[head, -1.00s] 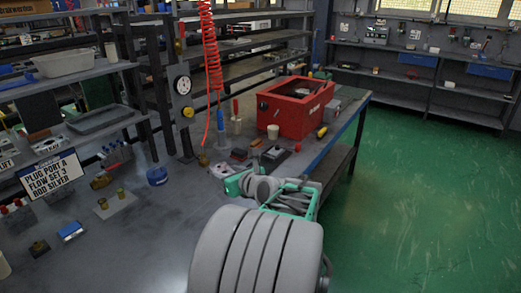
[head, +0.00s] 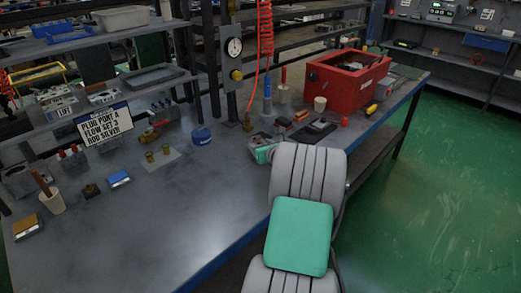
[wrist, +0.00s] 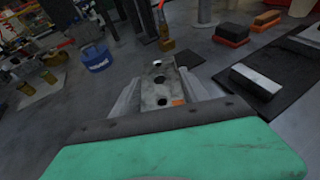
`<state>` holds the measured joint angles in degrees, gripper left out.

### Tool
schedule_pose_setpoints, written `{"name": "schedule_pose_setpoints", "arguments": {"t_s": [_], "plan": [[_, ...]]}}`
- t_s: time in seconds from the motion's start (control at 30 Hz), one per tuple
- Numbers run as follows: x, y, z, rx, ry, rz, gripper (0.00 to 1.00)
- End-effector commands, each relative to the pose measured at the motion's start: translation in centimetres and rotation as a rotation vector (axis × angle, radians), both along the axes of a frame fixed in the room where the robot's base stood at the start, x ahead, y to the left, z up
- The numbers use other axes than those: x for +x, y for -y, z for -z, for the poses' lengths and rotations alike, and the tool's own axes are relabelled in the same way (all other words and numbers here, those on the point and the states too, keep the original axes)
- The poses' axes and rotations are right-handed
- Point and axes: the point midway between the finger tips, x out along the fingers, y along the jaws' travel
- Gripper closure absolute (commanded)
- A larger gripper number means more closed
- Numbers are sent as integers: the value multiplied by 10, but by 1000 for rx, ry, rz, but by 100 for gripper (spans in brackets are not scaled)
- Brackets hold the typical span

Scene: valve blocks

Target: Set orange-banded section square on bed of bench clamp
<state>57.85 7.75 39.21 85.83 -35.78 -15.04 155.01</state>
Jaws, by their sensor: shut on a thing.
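In the wrist view my gripper (wrist: 160,84) is shut on a grey metal section (wrist: 158,76) with dark round holes in its upper face. A small orange patch shows on the section's near right part, between the fingers. In the head view my gripper (head: 261,152) is over the bench's right part, mostly hidden behind my arm, and the held section cannot be made out. I cannot tell for certain which thing is the bench clamp. A pale plate with two brass posts (head: 160,156) lies on the bench to the left.
A red box (head: 347,82), a white cup (head: 320,104) and a dark mat (head: 313,132) are at the bench's right end. A blue pot (head: 201,136) and sign (head: 104,124) stand to the left. A coiled red hose (head: 265,45) hangs behind. The front middle bench is bare.

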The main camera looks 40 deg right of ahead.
Motion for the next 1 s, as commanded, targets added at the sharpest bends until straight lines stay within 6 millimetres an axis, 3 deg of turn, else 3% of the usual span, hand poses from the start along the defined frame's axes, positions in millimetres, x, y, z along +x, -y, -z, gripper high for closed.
{"name": "schedule_pose_setpoints", "arguments": {"t_s": [0.07, 0.4, 0.43, 0.7, 1.0], "plan": [[0, 0, 12, -2, 2, 0, 100], [0, 0, 15, -3, 2, -1, 100], [0, 0, 18, 0, 0, 0, 47], [0, 0, 17, -1, 0, 0, 26], [-2, 0, 12, -1, 0, 0, 26]]}}
